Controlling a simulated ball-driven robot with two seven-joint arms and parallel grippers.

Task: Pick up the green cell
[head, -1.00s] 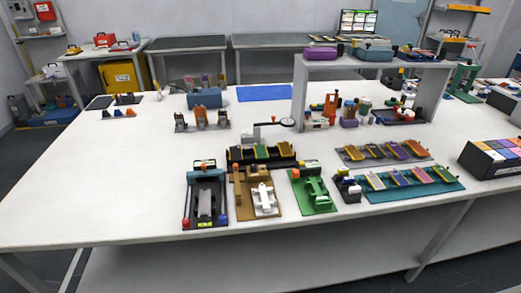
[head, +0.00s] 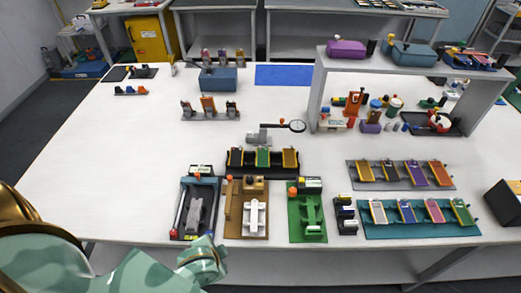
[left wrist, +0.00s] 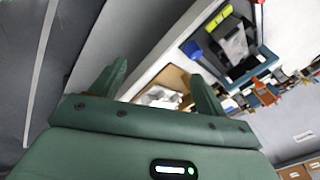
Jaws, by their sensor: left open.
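A green cell (head: 263,157) lies in the middle slot of a black rack (head: 235,171), between two yellow-orange cells. Another green cell (head: 461,211) lies at the right end of a teal tray (head: 420,232). My left arm comes in at the lower left of the head view, its end near the table's front edge, well short of both green cells. In the left wrist view my left gripper (left wrist: 158,88) has its two fingers apart with nothing held between them. Neither green cell can be made out in that view. My right gripper is not in view.
Dark, brown (head: 246,231) and green (head: 308,225) fixtures stand along the front edge. A gauge on a stand (head: 297,126) is behind the black rack. A grey tray of cells (head: 376,185) and a raised shelf (head: 360,65) are at right.

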